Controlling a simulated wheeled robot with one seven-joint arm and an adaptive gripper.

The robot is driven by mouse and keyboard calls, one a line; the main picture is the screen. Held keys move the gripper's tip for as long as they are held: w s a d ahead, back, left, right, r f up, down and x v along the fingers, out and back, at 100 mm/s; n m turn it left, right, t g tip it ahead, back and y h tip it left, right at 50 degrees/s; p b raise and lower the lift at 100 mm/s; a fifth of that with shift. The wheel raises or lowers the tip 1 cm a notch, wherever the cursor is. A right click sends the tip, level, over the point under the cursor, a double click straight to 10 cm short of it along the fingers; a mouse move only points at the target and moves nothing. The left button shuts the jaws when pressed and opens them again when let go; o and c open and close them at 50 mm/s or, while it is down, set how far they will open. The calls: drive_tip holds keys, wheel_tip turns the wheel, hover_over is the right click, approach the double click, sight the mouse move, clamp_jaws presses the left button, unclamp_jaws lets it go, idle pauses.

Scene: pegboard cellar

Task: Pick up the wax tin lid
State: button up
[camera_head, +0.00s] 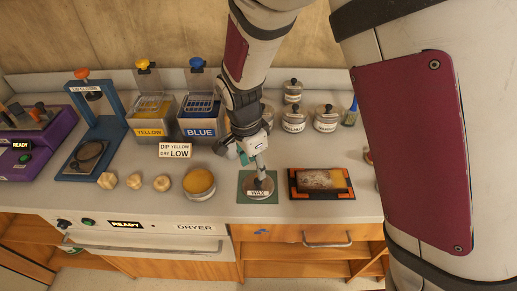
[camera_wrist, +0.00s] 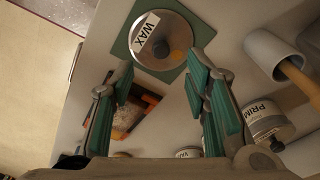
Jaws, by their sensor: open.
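The wax tin (camera_head: 262,196), with a white WAX label, stands on a green square mat (camera_head: 243,195) near the counter's front edge. Its round metallic lid (camera_wrist: 172,22) shows from above in the wrist view, with a small knob near its middle. The lid appears to sit on the tin. My gripper (camera_head: 255,158) is just above the tin, pointing down, and partly hides the lid in the head view. In the wrist view my gripper (camera_wrist: 160,70) is open, its green-padded fingers apart and nothing between them, with the lid beyond the fingertips.
An orange-and-black tray (camera_head: 347,195) holding a worn block lies right of the mat. A round yellow-topped tin (camera_head: 199,183) and several small wooden pieces (camera_head: 134,181) are to the left. Lidded jars (camera_head: 293,122) stand behind. A DIP YELLOW sign (camera_head: 174,150) stands back left.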

sight(258, 180)
drive_tip(key=f, duration=0.4)
drive_tip(key=d+f, duration=0.1)
drive_tip(key=f, duration=0.2)
drive_tip(key=shift+w+f, duration=0.1)
drive_tip(key=shift+w, duration=0.25)
clamp_jaws()
